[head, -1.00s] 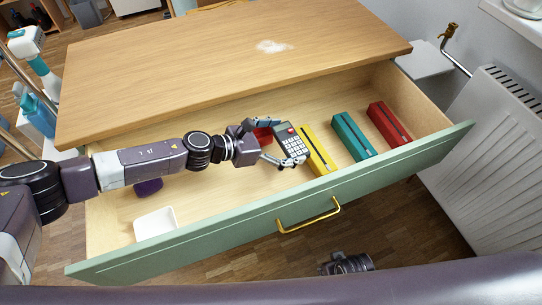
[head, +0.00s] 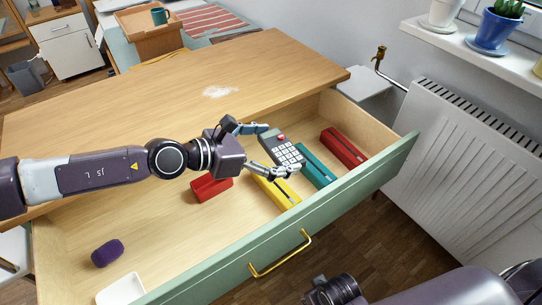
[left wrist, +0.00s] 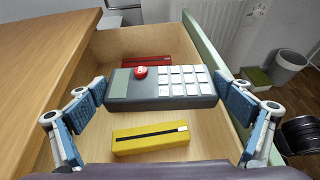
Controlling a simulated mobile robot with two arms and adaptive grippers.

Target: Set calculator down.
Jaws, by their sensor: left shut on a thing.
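The calculator (head: 282,149) is dark grey with white keys, a red button and a greenish display. My left gripper (head: 281,150) is shut on it, one finger at each end. It is held above the open drawer (head: 225,262), over the area of the yellow box (head: 277,194) and the teal box (head: 317,170). In the left wrist view, the calculator (left wrist: 165,101) spans the gap between the finger pads, and the yellow box (left wrist: 150,138) lies below it. My right gripper does not show.
A red box (head: 211,188) lies left of the yellow one, another red box (head: 344,148) right of the teal one. A purple object (head: 107,253) and a white tray (head: 121,289) are at the drawer's left. Bare drawer floor lies between them and the boxes.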

